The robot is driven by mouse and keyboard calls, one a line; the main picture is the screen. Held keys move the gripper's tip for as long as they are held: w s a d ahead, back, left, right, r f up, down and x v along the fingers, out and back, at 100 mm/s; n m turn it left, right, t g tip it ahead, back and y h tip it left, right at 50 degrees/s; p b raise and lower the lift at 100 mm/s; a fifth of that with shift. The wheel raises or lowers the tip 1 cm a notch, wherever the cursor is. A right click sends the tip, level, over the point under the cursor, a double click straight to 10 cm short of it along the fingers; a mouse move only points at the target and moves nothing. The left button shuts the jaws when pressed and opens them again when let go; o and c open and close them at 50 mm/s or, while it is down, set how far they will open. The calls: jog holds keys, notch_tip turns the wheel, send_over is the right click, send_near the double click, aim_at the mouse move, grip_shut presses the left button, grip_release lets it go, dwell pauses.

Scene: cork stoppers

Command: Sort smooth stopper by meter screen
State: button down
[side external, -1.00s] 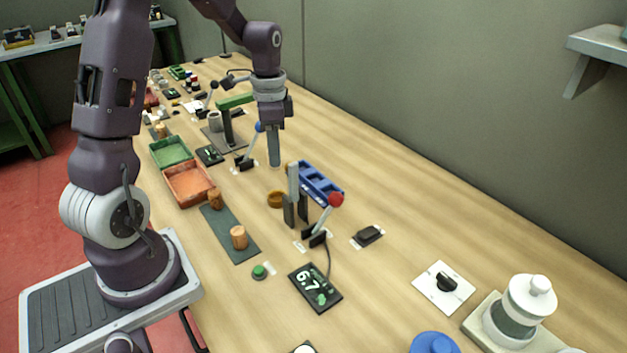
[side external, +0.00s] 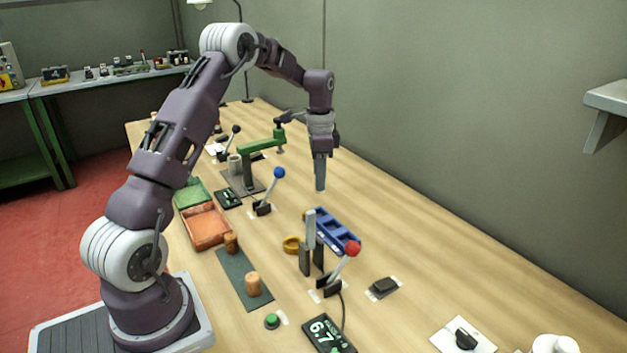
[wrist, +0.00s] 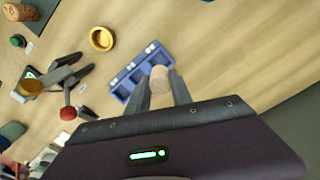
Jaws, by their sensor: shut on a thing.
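My gripper (side external: 320,187) hangs above the table, beyond the blue rack in the side view. In the wrist view its fingers (wrist: 160,90) are shut on a pale cork stopper (wrist: 159,78), with the blue compartment rack (wrist: 135,72) below. The stopper is hidden in the side view. The meter screen (side external: 327,334) reads 6.7 with a green symbol, partly cut off by the frame edge. A grey upright gauge (side external: 309,232) stands by a red-knobbed lever (side external: 338,272). Two more corks stand on a dark mat (side external: 233,267): one near (side external: 252,284), one farther (side external: 231,243).
An orange tray (side external: 206,228) and a green tray (side external: 193,192) are left of the mat's far end. A yellow ring dish (side external: 291,245) is beside the rack. A blue-knobbed lever (side external: 270,190) and a green press (side external: 262,146) stand behind. The table right of the rack is mostly clear.

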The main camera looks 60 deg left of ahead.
jog(key=shift+f, duration=2.9)
jog(key=shift+f, duration=1.35)
jog(key=c, duration=1.1)
grip_release()
jog(key=shift+o, duration=0.2)
notch_tip(320, 180, up, 7)
jog(key=shift+r, duration=0.1)
